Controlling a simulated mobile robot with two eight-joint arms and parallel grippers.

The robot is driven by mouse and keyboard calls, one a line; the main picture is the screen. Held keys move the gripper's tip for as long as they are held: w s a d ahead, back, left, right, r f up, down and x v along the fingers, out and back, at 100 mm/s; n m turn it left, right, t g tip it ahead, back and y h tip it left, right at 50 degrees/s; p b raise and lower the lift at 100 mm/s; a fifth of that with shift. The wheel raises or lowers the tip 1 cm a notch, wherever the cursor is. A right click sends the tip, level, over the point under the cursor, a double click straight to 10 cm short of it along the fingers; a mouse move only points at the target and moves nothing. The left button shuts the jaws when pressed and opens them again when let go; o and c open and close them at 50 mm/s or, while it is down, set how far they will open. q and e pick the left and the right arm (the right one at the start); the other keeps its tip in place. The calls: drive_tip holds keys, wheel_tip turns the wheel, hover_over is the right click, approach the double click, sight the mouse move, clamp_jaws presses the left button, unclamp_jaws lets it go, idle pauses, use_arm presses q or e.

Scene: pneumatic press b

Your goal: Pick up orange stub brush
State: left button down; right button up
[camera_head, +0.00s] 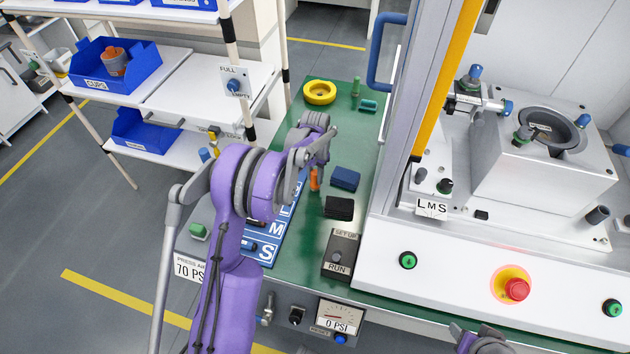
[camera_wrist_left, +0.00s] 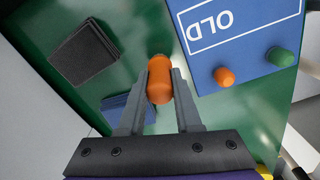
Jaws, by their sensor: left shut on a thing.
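The orange stub brush (camera_wrist_left: 159,80) is between the two fingers of my left gripper (camera_wrist_left: 159,90) in the left wrist view. The fingers are shut on it, one on each side, and its rounded end sticks out past the fingertips. In the head view the brush (camera_head: 314,178) shows as a small orange piece below my left gripper (camera_head: 319,168), over the green bench. I cannot tell whether it touches the bench. A grey and purple part of my right gripper (camera_head: 482,342) shows at the bottom edge; its fingers are not clear.
A blue board (camera_wrist_left: 240,28) marked OLD holds another orange piece (camera_wrist_left: 223,77) and a green piece (camera_wrist_left: 281,57) beside my gripper. A black block (camera_head: 339,208) and a dark blue block (camera_head: 345,178) lie close by. The press frame (camera_head: 405,150) stands to the right.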

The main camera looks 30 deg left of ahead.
use_arm(q)
wheel_tip(320, 180, up, 10)
idle(0.6)
drive_tip(key=c, duration=1.2)
unclamp_jaws()
drive_tip(key=shift+c, duration=0.2)
clamp_jaws()
